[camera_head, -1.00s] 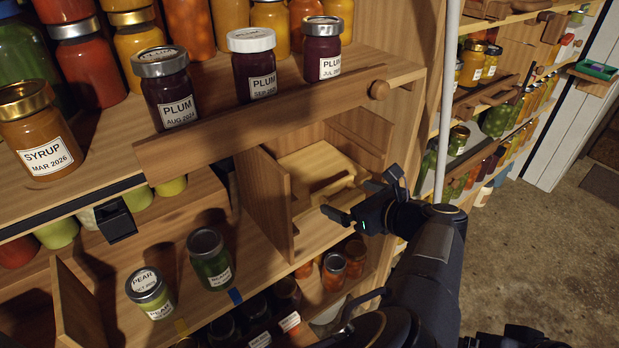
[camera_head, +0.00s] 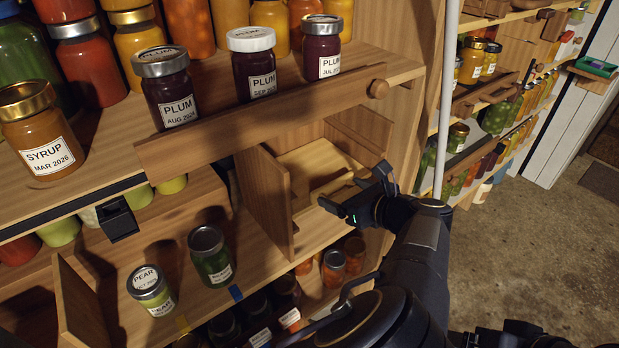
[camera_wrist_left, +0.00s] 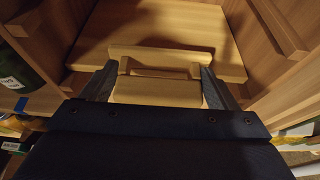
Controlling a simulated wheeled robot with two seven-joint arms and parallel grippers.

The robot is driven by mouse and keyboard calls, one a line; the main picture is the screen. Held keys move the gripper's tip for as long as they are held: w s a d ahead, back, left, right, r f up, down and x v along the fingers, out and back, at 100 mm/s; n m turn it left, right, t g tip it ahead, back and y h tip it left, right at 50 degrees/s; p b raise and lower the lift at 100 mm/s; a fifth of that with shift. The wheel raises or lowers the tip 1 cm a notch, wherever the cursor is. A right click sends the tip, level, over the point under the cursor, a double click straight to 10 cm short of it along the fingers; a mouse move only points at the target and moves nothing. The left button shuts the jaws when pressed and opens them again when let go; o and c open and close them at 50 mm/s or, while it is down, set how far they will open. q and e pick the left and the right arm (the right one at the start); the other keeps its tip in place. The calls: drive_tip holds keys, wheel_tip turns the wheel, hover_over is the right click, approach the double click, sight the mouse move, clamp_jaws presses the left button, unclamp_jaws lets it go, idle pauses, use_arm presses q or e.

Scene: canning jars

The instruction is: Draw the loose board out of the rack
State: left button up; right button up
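The loose board (camera_head: 312,160) is a pale wooden panel lying flat inside an open rack compartment. In the left wrist view the board (camera_wrist_left: 95,40) has a raised crossbar and a pale handle block (camera_wrist_left: 158,92) at its near edge. My left gripper (camera_head: 354,189) is at the compartment's mouth with its fingers spread. In the wrist view the fingers of my left gripper (camera_wrist_left: 158,84) stand on either side of the handle block, very close to it; whether they touch is unclear.
A wooden rail (camera_head: 260,120) with a knob runs above the compartment, below plum jars (camera_head: 254,68). An upright partition (camera_head: 266,200) stands left of the board. Orange jars (camera_head: 334,268) sit below. A pale pole (camera_head: 446,90) rises at the right, with open floor beyond.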

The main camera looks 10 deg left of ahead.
use_arm(q)
drive_tip(key=c, duration=0.7)
drive_tip(key=shift+r+b, duration=0.45)
drive_tip(key=shift+b, duration=0.05)
drive_tip(key=shift+d, duration=0.1)
